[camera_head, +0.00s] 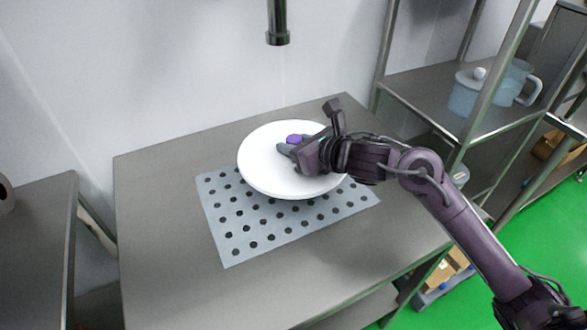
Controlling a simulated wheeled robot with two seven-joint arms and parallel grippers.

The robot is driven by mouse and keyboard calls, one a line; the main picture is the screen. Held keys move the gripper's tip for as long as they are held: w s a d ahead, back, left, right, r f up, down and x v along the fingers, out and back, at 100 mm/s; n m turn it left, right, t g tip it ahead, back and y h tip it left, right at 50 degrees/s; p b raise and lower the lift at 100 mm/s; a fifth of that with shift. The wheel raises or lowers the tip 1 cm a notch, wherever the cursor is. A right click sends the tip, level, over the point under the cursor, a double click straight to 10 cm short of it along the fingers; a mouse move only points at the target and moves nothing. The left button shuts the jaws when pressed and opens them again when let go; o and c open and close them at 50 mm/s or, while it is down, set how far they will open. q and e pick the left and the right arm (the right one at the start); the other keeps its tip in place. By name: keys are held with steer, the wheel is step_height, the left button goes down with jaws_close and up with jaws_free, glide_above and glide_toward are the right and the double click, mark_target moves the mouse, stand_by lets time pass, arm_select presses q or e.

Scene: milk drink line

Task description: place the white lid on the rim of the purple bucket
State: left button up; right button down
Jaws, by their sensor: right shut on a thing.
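The round white lid (262,168) is in the middle of the head view, above the spotted mat. It has a purple knob (293,139) near its centre. My right gripper (289,146) reaches in from the right over the lid and is shut on it at the knob. The purple bucket does not show; the lid hides whatever is directly under it. I cannot tell whether the lid touches anything below. My left gripper is not in view.
The grey mat with dark spots (237,241) lies on a steel table (165,240). A metal pipe (278,30) hangs above the back. A shelf at right holds a light-blue lidded container (464,97) and a jug (512,84). The table's left side is clear.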

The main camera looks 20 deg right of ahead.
step_height(320, 180, down, 2)
steer(key=shift+f, duration=0.4)
step_height(320, 180, down, 3)
steer(key=shift+f, duration=0.35)
arm_select(q)
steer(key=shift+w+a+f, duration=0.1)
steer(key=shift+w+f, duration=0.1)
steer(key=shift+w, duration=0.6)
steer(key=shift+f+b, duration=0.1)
steer(key=shift+b, duration=0.2)
arm_select(e)
steer(key=shift+f, duration=0.1)
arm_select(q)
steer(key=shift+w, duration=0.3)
arm_select(e)
steer(key=c, duration=1.1)
jaws_free()
